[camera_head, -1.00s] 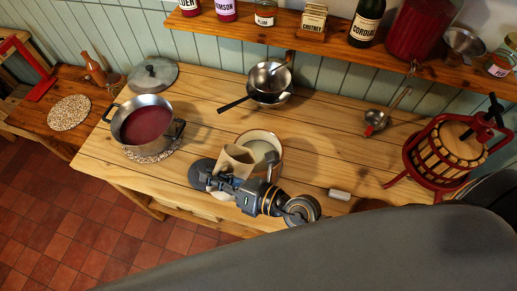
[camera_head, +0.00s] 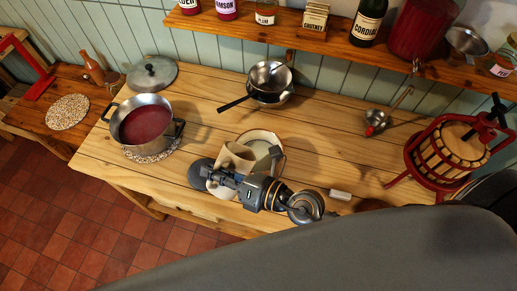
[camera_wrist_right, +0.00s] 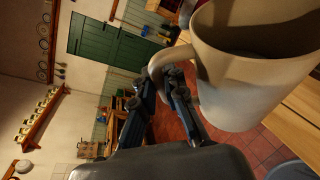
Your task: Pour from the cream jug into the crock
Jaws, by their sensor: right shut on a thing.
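The cream jug (camera_head: 234,157) is in the middle of the head view, at the left side of the crock and partly in front of it. My right gripper (camera_head: 222,178) is shut on its handle; the wrist view shows my right gripper's fingers (camera_wrist_right: 168,86) closed on the handle of the jug (camera_wrist_right: 245,85). The jug's inside is dark there, and no stream shows at its lip. The crock (camera_head: 276,138) stands open on the table with pale contents; the jug and my wrist hide part of it. My left gripper is not in view.
A dark disc (camera_head: 199,174) lies left of the jug. A pot of red liquid (camera_head: 146,124) stands further left. Pans (camera_head: 268,84) lie behind, a small white block (camera_head: 340,194) is to the right, and a red press (camera_head: 448,150) stands at far right.

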